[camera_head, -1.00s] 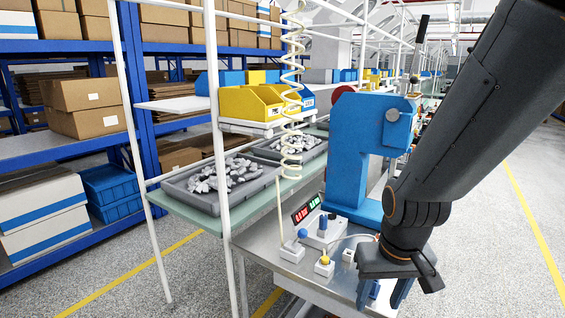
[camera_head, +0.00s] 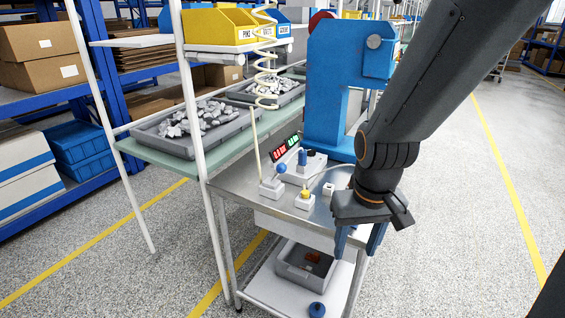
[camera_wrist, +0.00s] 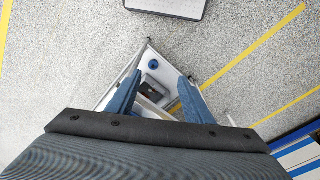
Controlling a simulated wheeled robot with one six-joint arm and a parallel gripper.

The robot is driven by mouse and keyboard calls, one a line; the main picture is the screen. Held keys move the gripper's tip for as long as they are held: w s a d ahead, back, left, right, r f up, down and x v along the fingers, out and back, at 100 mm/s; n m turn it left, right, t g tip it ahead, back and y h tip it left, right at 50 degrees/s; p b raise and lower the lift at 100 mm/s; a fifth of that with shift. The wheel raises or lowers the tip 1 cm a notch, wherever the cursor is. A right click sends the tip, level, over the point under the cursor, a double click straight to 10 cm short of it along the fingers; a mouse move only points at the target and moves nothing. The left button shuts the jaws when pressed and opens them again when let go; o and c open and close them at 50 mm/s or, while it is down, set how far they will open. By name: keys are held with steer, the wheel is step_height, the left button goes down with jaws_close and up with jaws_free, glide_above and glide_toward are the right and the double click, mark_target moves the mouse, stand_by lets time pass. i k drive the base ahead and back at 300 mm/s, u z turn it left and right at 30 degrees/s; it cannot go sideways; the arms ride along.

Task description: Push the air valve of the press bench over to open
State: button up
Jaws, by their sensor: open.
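The press bench (camera_head: 235,178) has a steel top with the blue press (camera_head: 325,90) at its back. The likely air valve (camera_head: 271,188) is a pale block at the front left of the top, with a blue ball-ended lever (camera_head: 281,169), where the coiled hose (camera_head: 264,75) comes down. The lever leans slightly right; its open or closed setting cannot be told. My gripper (camera_head: 358,242) points down, open and empty, at the bench's right front, right of the valve and apart from it. In the wrist view its blue fingers (camera_wrist: 157,98) are spread; the valve is not visible there.
A yellow-knobbed box (camera_head: 305,200), a blue-handled box (camera_head: 302,165) and a red-green display (camera_head: 286,148) crowd the top near the valve. A white upright (camera_head: 193,110) stands to the left. A grey bin (camera_head: 296,270) and a blue knob (camera_head: 317,310) are below. The floor at right is clear.

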mark_target(281, 167)
steer(key=u, duration=1.2)
steer(key=k, duration=1.15)
steer(key=z, duration=1.05)
steer(key=i, duration=0.5)
